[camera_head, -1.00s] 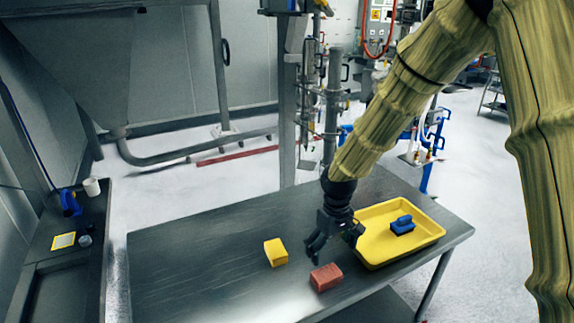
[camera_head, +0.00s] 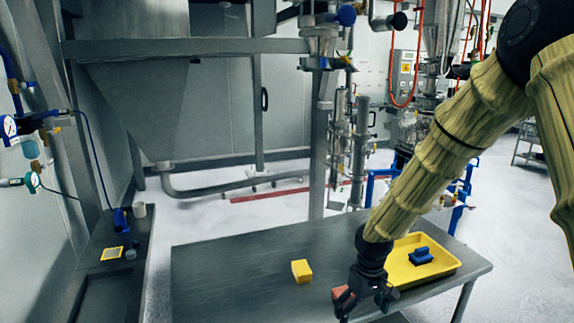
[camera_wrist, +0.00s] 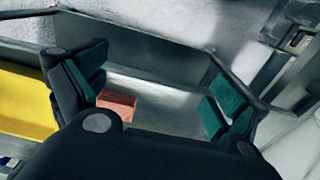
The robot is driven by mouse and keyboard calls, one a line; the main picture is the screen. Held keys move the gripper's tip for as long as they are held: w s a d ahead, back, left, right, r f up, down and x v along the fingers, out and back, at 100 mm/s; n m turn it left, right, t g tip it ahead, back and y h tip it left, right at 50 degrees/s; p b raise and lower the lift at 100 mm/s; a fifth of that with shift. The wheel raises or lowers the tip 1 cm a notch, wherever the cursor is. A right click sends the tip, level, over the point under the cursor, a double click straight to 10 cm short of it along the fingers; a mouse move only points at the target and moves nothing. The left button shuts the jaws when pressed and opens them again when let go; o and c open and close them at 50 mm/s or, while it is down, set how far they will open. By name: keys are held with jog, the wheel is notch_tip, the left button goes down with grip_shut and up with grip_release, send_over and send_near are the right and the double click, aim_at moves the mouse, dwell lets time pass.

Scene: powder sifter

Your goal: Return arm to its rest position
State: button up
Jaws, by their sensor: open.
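My gripper (camera_head: 364,304) hangs from my arm above the right part of the steel table (camera_head: 232,262). In the wrist view my gripper (camera_wrist: 160,95) has its two green-padded fingers spread wide with nothing held between them. A red block (camera_head: 340,293) lies on the table and is partly hidden behind the gripper in the head view. In the wrist view the red block (camera_wrist: 116,106) shows beside the left finger, on the table below.
A yellow sponge-like block (camera_head: 301,271) lies left of the gripper. A yellow tray (camera_head: 445,264) holding a blue brush-like item (camera_head: 420,256) stands at the right, close to my arm. A side bench (camera_head: 110,280) stands at far left. The table's left part is clear.

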jog(key=s+f+m+b, duration=0.1)
jog(key=s+f, duration=0.3)
jog(key=f, duration=0.3)
jog(key=s+a+f+y, duration=0.1)
jog(key=s+f, duration=0.3)
jog(key=f, duration=0.3)
jog(key=s+f+m+b, duration=0.1)
jog(key=s+f, duration=0.3)
jog(key=f, duration=0.3)
jog(key=s+d+f, duration=0.1)
jog(key=s+f, duration=0.3)
jog(key=s, duration=0.3)
jog(key=s+d+f+m+b, duration=0.1)
jog(key=s+f, duration=0.3)
jog(key=s, duration=0.4)
jog(key=s+d+f+m+h, duration=0.1)
jog(key=s+d+f, duration=0.1)
jog(key=s+f, duration=0.2)
jog(key=s, duration=0.3)
jog(key=shift+s+d+f, duration=0.2)
jog(key=shift+d, duration=0.15)
jog(key=shift+o, duration=0.3)
